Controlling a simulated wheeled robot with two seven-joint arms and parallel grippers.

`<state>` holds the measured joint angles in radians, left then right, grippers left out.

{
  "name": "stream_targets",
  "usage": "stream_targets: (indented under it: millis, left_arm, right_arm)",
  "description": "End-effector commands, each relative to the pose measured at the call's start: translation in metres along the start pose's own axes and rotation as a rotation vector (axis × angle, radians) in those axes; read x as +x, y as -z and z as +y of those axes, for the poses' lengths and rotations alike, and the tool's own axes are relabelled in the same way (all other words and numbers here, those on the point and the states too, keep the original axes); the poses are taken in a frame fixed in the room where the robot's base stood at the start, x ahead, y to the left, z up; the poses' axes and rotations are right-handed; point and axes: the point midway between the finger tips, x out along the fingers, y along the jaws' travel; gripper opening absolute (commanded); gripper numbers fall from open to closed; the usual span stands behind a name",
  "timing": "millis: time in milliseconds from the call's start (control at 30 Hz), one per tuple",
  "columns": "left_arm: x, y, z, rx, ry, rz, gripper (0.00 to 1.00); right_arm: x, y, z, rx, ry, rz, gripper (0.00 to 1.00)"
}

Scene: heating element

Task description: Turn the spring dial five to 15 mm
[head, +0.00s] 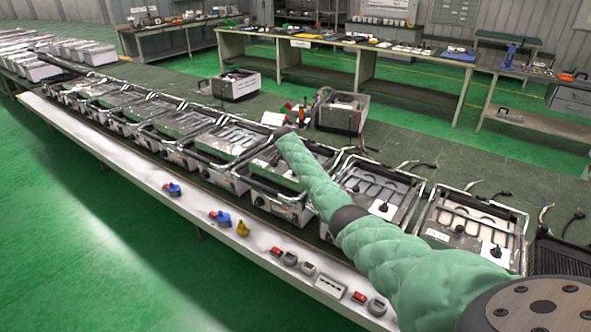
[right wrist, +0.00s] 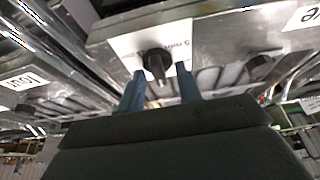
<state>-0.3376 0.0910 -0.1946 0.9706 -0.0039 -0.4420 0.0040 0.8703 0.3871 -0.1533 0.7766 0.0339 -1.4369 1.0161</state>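In the right wrist view, a black dial knob (right wrist: 157,62) sits on a metal box front, over a white label (right wrist: 180,38) that seems to read "5 m…". The two blue fingers of my right gripper (right wrist: 160,72) stand on either side of the knob, with a visible gap on each side. The gripper is open and looks apart from the knob; how deep the knob lies between the fingers is hard to tell. The knob's setting is not readable. In the head view, my green-sleeved right arm crosses the row of units and its gripper is hidden. My left gripper is not in view.
Another black knob (right wrist: 259,66) is on the box to the right in the wrist view. In the head view, metal heater units (head: 470,225) stand in a long row. A white ledge (head: 140,160) in front holds several small blue, yellow and red parts.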

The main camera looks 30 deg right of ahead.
Motion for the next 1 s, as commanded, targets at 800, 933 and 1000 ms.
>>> stream_targets:
  millis: [800, 933, 1000]
  left_arm:
    - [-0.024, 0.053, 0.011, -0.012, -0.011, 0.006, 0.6]
    - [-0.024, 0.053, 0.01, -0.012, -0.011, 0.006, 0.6]
    - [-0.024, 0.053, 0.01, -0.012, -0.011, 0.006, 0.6]
  right_arm:
    - [-0.072, 0.0, 0.0, 0.0, -0.001, 0.0, 0.35]
    - [-0.072, 0.0, 0.0, 0.0, -0.001, 0.0, 0.35]
    - [-0.071, 0.0, 0.0, 0.0, 0.0, 0.0, 0.35]
